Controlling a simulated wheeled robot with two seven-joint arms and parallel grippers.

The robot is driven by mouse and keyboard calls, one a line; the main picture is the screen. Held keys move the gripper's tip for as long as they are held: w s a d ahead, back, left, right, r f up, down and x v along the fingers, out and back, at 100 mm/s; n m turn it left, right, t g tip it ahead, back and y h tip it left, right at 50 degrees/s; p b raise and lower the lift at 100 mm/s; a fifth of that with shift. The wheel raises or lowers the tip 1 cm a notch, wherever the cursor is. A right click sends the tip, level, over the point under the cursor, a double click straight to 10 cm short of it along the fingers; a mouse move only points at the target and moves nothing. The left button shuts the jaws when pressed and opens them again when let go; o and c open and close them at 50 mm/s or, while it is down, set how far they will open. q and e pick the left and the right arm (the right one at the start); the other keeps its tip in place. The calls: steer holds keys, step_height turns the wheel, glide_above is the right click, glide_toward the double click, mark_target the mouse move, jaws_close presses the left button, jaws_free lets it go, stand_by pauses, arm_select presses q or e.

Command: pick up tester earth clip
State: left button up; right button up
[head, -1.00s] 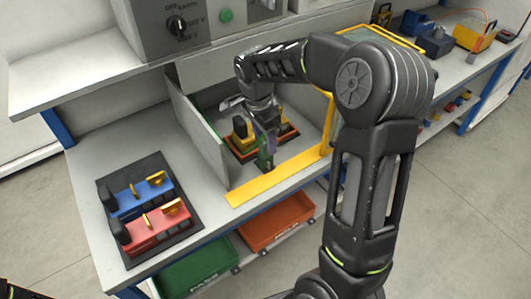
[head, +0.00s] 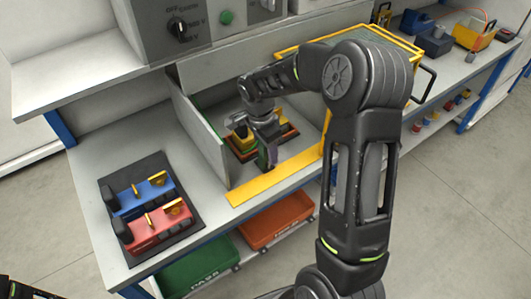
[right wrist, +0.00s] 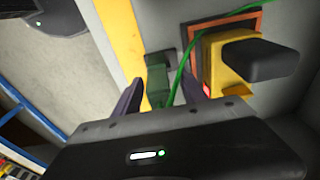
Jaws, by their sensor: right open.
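The green earth clip (right wrist: 157,82), with a thin green lead, stands by the yellow strip in the right wrist view. My right gripper (right wrist: 160,90) is open, with one dark purple finger on each side of the clip. I cannot tell whether either finger touches it. In the head view my right gripper (head: 267,154) points down inside the bay, just behind the yellow front strip. The clip is largely hidden by the gripper there.
A yellow block with a black handle (right wrist: 260,58) sits in an orange frame close beside the right gripper. A grey partition (head: 200,130) bounds the bay's left side. A yellow strip (head: 275,176) runs along its front. Red (head: 158,228) and blue (head: 143,195) units lie on a dark mat.

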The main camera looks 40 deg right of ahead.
jaws_close()
stand_by(0.3)
stand_by(0.4)
step_height(320, 180, up, 10)
steer(key=shift+f+b, duration=0.2)
steer(key=shift+b, duration=0.55)
steer(key=shift+r, duration=0.25)
